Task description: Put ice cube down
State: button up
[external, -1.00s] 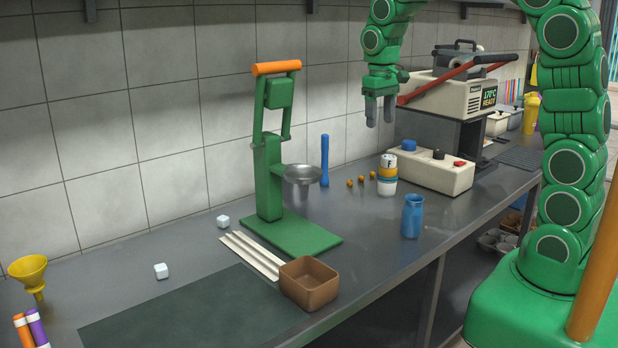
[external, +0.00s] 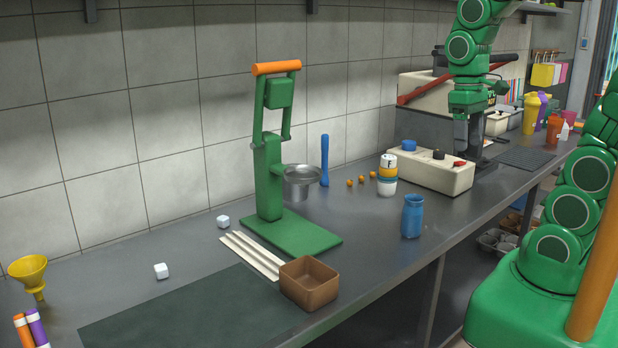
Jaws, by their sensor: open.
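Two white ice cubes lie apart on the grey counter: one ice cube (external: 161,271) at the left near the dark mat, the other ice cube (external: 223,222) beside the green press (external: 268,180). My gripper (external: 467,150) is open at the right, in front of the cream machine and far from both cubes. No ice cube shows between its fingers, though the fingers look dark and partly merge with the machine behind.
A brown box (external: 309,291), pale strips (external: 250,255) and a dark mat (external: 190,315) lie at the front. A yellow funnel (external: 30,274) stands far left.

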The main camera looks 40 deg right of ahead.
jog(key=s+f, duration=0.2)
jog(key=s, duration=0.6)
jog(key=shift+s, duration=0.3)
jog(key=shift+a, duration=0.1)
dwell(0.6)
